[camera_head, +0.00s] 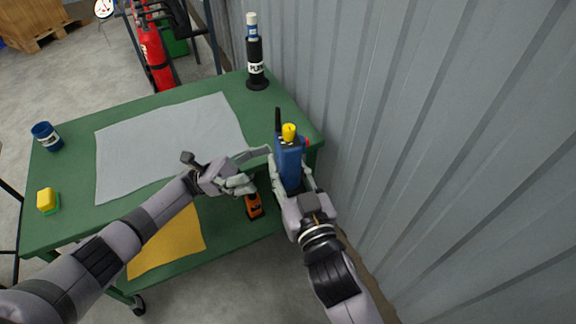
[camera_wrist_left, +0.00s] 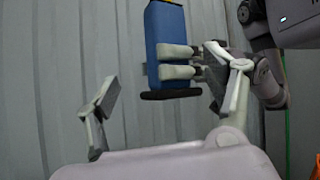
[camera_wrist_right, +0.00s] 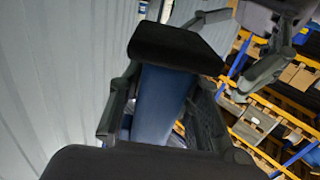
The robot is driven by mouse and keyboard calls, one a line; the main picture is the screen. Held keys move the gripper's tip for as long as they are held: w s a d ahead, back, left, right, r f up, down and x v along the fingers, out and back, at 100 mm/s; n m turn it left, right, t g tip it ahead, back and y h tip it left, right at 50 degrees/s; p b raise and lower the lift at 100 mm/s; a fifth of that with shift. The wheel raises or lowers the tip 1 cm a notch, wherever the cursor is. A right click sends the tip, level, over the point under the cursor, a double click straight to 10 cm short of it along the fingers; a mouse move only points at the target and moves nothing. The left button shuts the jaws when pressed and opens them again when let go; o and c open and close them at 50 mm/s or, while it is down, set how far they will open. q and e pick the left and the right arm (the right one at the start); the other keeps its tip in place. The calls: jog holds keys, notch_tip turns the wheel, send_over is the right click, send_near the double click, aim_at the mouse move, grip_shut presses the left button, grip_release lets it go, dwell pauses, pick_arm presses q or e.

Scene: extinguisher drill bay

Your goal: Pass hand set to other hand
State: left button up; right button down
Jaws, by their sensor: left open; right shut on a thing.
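The hand set (camera_head: 289,160) is a blue block with a black antenna and a yellow knob, roughly upright off the right edge of the green cart. My right gripper (camera_head: 291,180) is shut around its lower part. The hand set also shows in the left wrist view (camera_wrist_left: 167,28), with the right fingers across it and its dark bottom end free. In the right wrist view the hand set (camera_wrist_right: 160,100) lies between the right fingers. My left gripper (camera_head: 257,168) is open just left of the hand set, apart from it. In the left wrist view its open fingers (camera_wrist_left: 168,94) are empty.
The green cart (camera_head: 75,165) carries a grey mat (camera_head: 165,135), a dark bottle (camera_head: 255,55), a blue tin (camera_head: 46,136) and a yellow sponge (camera_head: 46,199). An orange-black object (camera_head: 254,206) is on the lower shelf. A corrugated wall (camera_head: 440,130) stands close on the right.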

jog(key=shift+r, duration=0.15)
pick_arm(q)
jog(key=s+a+f+m+t+y, duration=0.35)
jog(key=f+m+t+y, duration=0.3)
jog(key=f+m, duration=0.6)
jog(key=s+a+f+m+t+y, duration=0.2)
jog(key=s+f+m+t+y, duration=0.25)
jog(key=f+m+y, duration=0.8)
jog(key=s+a+f+m+t+y, duration=0.1)
jog(key=s+a+f+m+t, duration=0.15)
jog(key=f+m+t, duration=1)
jog(key=s+a+f+n+g+y, duration=0.2)
jog(key=s+f+n+g, duration=0.6)
jog(key=s, duration=0.6)
jog(key=s+a+f+n+g+y, duration=0.2)
jog(key=s+f+n+g, duration=0.7)
jog(key=s+f, duration=0.3)
jog(key=s+g, duration=0.1)
jog(key=s, duration=0.2)
jog(key=shift+f+y, duration=0.3)
jog(key=shift+f, duration=0.1)
